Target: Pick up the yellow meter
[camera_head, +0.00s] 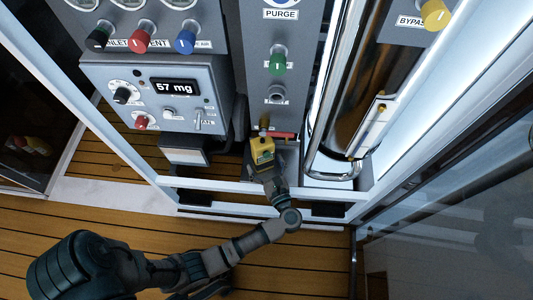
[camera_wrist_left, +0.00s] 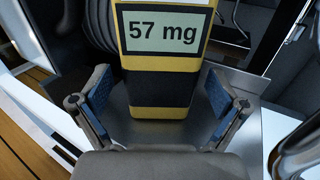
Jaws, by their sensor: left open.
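The yellow meter (camera_head: 263,149) has a black band and stands upright on a small grey shelf at the lower middle of the panel. In the left wrist view the meter (camera_wrist_left: 160,62) shows a screen reading "57 mg". My left gripper (camera_head: 266,170) is just in front of the meter. In the left wrist view its two blue-padded fingers (camera_wrist_left: 160,103) are spread, one on each side of the meter's lower part, with gaps between pads and meter. The shelf's metal surface (camera_wrist_left: 243,128) shows around it. My right gripper is not in view.
A grey box with a "57 mg" display (camera_head: 175,87) is left of the meter. A green knob (camera_head: 277,62) is above it. A shiny vertical cylinder (camera_head: 352,90) stands to the right. A white frame bar (camera_head: 225,187) crosses in front, under my left arm.

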